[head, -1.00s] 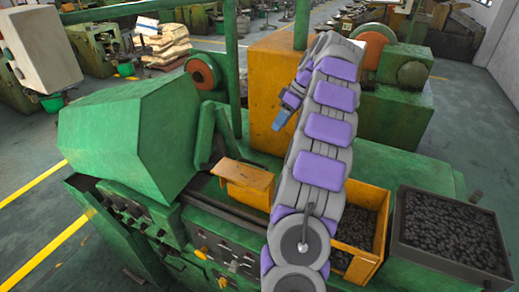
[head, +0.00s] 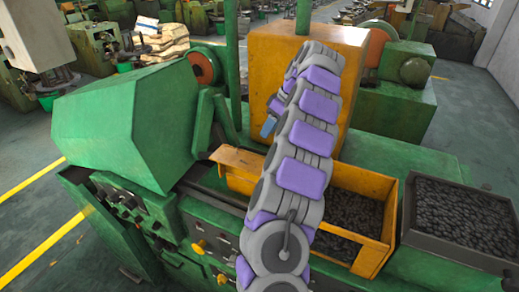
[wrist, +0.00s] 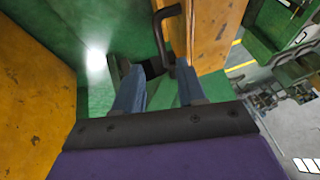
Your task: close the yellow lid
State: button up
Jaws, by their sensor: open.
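The yellow lid (head: 238,160) shows at the left part of a yellow bin, in the head view, tilted up along its back side. My arm hides much of it. In the wrist view the yellow lid (wrist: 212,35) is a steep panel at the upper right with a black bar handle (wrist: 174,40). My gripper (head: 268,128) is between the lid and the yellow cabinet. Its two blue fingers (wrist: 158,88) are apart and empty. The handle is just ahead, close to the right finger; contact cannot be told.
The yellow bin (head: 372,255) holds dark pieces. A grey tray (head: 410,215) with similar pieces stands at the right. The yellow cabinet (head: 275,65) rises behind the lid and fills the left of the wrist view (wrist: 35,100). A green machine hood (head: 125,125) stands at the left.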

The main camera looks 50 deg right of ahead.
jog(key=shift+x, duration=3.95)
grip_shut()
